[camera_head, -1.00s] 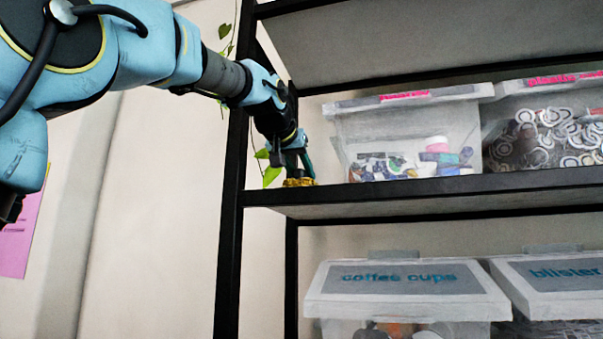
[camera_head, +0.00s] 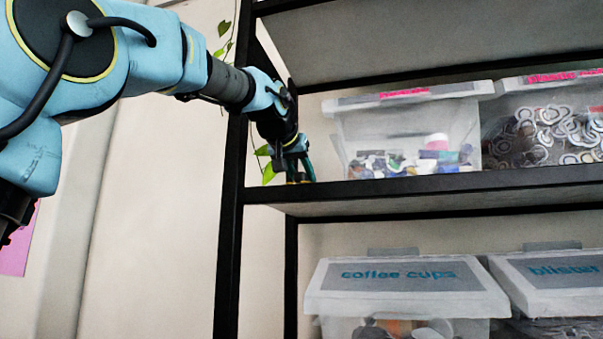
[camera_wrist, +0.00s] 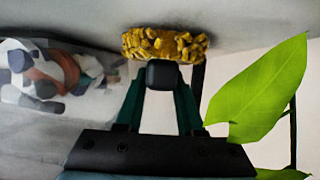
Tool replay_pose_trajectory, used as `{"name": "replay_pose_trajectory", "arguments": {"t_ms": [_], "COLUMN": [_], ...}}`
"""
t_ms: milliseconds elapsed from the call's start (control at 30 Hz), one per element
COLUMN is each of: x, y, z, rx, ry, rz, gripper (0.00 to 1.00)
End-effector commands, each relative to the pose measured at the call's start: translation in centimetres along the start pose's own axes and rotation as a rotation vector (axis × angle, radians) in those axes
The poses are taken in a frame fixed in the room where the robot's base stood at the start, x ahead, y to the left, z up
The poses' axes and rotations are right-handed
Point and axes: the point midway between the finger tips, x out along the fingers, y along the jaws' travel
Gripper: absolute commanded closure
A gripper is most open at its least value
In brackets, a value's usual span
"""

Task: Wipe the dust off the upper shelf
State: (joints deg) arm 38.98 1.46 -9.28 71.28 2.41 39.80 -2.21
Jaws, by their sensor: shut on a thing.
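The shelf (camera_head: 430,194) with a black front edge crosses the head view at mid-height and carries clear bins. My gripper (camera_head: 300,172) points down at its left end, beside the black upright. In the wrist view my gripper (camera_wrist: 163,80) has dark green fingers shut on a yellow, knobbly sponge-like pad (camera_wrist: 165,43). The pad lies against or very close to the grey shelf surface (camera_wrist: 245,14); I cannot tell exact contact. In the head view the pad is almost wholly hidden behind the shelf's front edge. No dust can be made out.
A clear bin (camera_head: 400,128) stands close to the right of my gripper, with another bin (camera_head: 545,125) beyond it. A green leaf (camera_wrist: 262,88) hangs close to my fingers. A higher shelf (camera_head: 430,35) is overhead. The bin labelled coffee cups (camera_head: 400,290) stands below.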

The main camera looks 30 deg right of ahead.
Motion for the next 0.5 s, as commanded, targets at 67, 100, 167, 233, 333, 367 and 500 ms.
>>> {"name": "replay_pose_trajectory", "arguments": {"t_ms": [67,100,167,233,333,367,500], "x": [0.0,-0.1,-0.3,-0.7,-1.2,-1.4,-2.2], "y": [0.0,0.0,0.1,0.1,0.1,0.1,0.2], "z": [0.0,0.1,0.2,0.5,0.8,0.9,1.4], "rx": [0.000,0.000,0.000,0.000,0.000,0.000,0.000], "ry": [0.001,0.002,0.002,0.002,0.002,0.002,0.001], "rz": [0.000,0.000,0.000,0.000,0.000,0.000,0.000], "gripper": [1.00,1.00,1.00,1.00,1.00,1.00,1.00]}}
